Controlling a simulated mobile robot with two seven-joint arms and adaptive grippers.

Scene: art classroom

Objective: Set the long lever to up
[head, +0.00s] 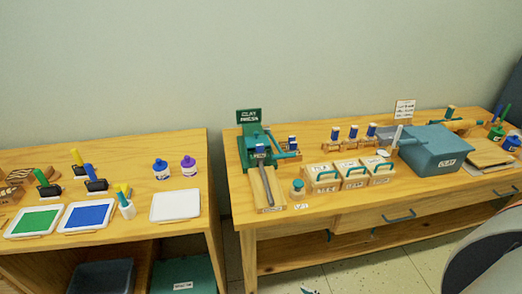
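The green clay press (250,148) stands at the left end of the right-hand table, with a sign reading "CLAY PRESS" on top. A long dark grey bar (267,187) runs from the press toward the table's front, low over a wooden board (257,188); it looks like the long lever. A shorter teal arm (275,143) slants down at the press's right side. I cannot tell for sure which one is named the long lever. Neither of my grippers shows in the head view.
Lidded wooden boxes (323,178) and a small jar (298,188) stand right of the press. A large teal clay bin (436,150) is farther right. The left table holds ink trays (36,222) and bottles (161,169). A gap separates the tables.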

